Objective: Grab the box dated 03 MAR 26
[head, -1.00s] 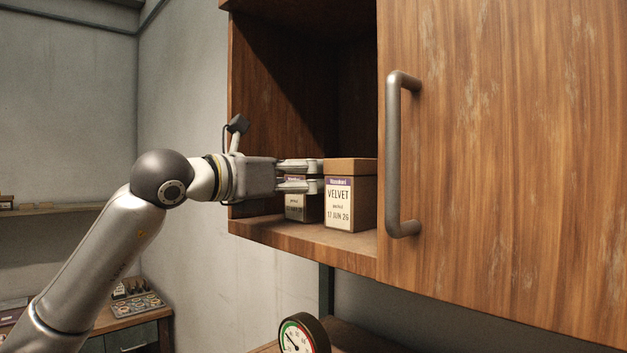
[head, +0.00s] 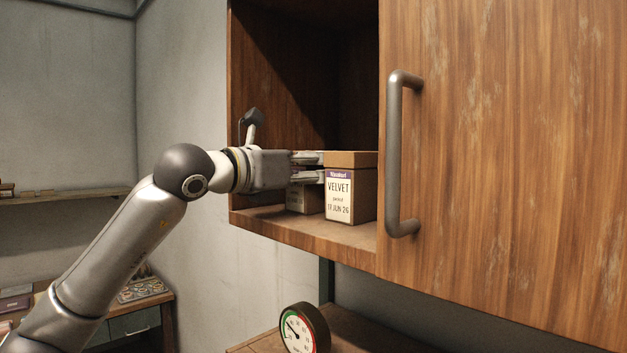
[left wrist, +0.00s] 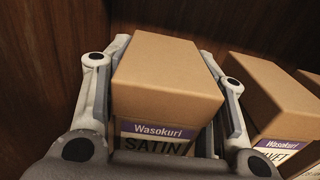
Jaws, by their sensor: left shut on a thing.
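A brown box labelled "Wasokuri SATIN" (left wrist: 165,75) sits between the two fingers of my left gripper (left wrist: 166,55) in the left wrist view. The fingers are shut on its sides. In the head view this box (head: 303,201) is mostly hidden behind the fingers of my left gripper (head: 308,167) and a nearer box. Its date cannot be read. The nearer brown box labelled "VELVET", 17 JUN 26 (head: 350,188), stands upright on the cabinet shelf, and also shows at the right of the left wrist view (left wrist: 270,100). My right gripper is not in view.
The open wooden cabinet's shelf (head: 300,232) holds the boxes. A cabinet door with a metal handle (head: 393,155) stands to the right. A round gauge (head: 303,328) is below. The VELVET box is close beside the right finger.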

